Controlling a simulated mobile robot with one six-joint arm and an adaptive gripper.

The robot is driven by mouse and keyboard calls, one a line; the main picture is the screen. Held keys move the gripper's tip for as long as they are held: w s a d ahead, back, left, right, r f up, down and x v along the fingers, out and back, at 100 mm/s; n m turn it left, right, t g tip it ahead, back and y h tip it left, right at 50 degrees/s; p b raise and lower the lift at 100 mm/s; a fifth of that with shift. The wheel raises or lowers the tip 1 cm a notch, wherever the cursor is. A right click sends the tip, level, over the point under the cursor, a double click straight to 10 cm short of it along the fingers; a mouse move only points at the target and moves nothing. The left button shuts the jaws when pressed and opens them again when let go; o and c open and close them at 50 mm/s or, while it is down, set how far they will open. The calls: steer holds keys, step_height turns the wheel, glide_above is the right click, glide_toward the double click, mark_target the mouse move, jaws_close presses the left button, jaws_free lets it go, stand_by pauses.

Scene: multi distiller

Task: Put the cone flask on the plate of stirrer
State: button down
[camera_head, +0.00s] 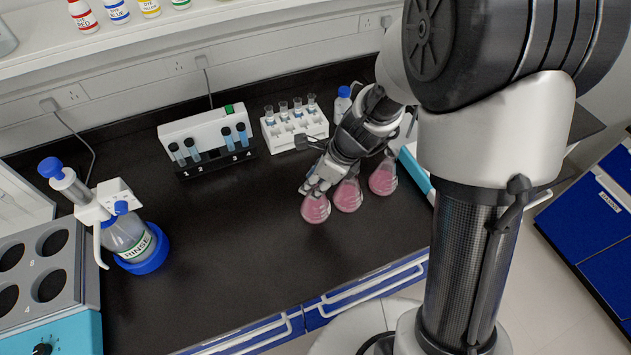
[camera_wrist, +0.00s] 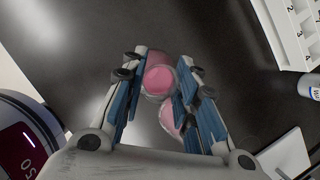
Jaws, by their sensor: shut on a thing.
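Three cone flasks with pink liquid stand in a row on the black bench in the head view: the left one (camera_head: 316,209), the middle one (camera_head: 348,196) and the right one (camera_head: 383,179). My gripper (camera_head: 319,186) reaches down to the left flask and is shut on it near its neck. In the wrist view the held flask (camera_wrist: 159,81) is between the fingertips (camera_wrist: 158,85), and another pink flask (camera_wrist: 172,121) shows behind it, nearer the palm. I cannot tell whether the held flask touches the bench. A device with a red display (camera_wrist: 22,148), possibly the stirrer, is cut off in the wrist view; its plate is not clearly seen.
A white tube rack (camera_head: 295,127), a tube holder with blue samples (camera_head: 209,140) and a small blue-capped bottle (camera_head: 342,104) stand behind the flasks. A rinse bottle (camera_head: 130,238) and a grey block with holes (camera_head: 38,262) are left. The middle bench is clear.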

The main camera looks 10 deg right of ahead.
steer(key=c, duration=1.2)
jaws_free()
steer(key=shift+f, duration=0.1)
steer(key=shift+c, duration=0.2)
